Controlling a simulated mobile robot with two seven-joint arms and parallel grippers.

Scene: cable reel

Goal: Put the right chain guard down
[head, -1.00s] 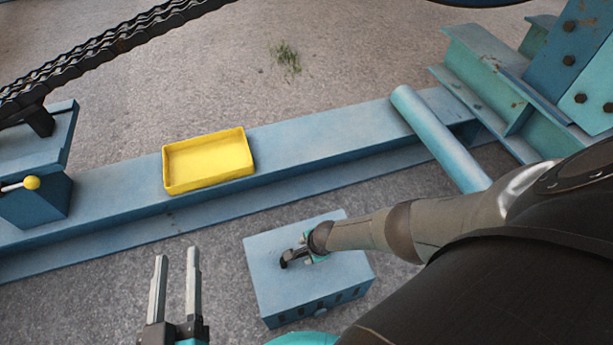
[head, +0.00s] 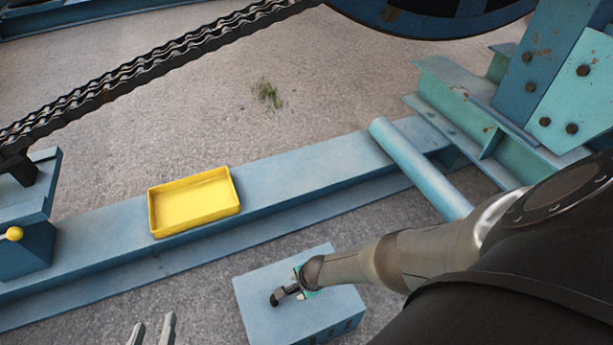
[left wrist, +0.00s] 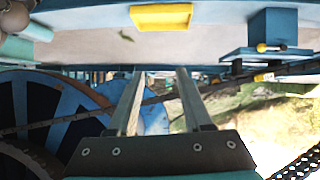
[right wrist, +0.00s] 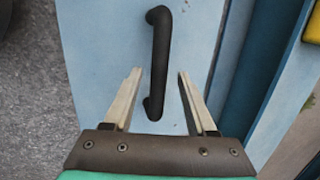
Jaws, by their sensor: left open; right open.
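A blue box-like cover (head: 330,302) with a black bar handle (head: 279,297) appears to be the right chain guard. It lies low beside the long blue beam in the head view; its underside is hidden. My right gripper (head: 301,281) is at the handle. In the right wrist view, the open fingers (right wrist: 159,76) stand on either side of the handle (right wrist: 160,50), with gaps showing; its depth between them is unclear. My left gripper (head: 151,330) is open and empty at the bottom edge of the head view, left of the guard.
A yellow tray (head: 194,202) sits on the blue beam (head: 300,172). A chain (head: 140,72) runs across the upper left. A light-blue cylinder (head: 420,168) and bolted steel frame (head: 545,90) stand at right. Gravel beyond the beam is mostly clear.

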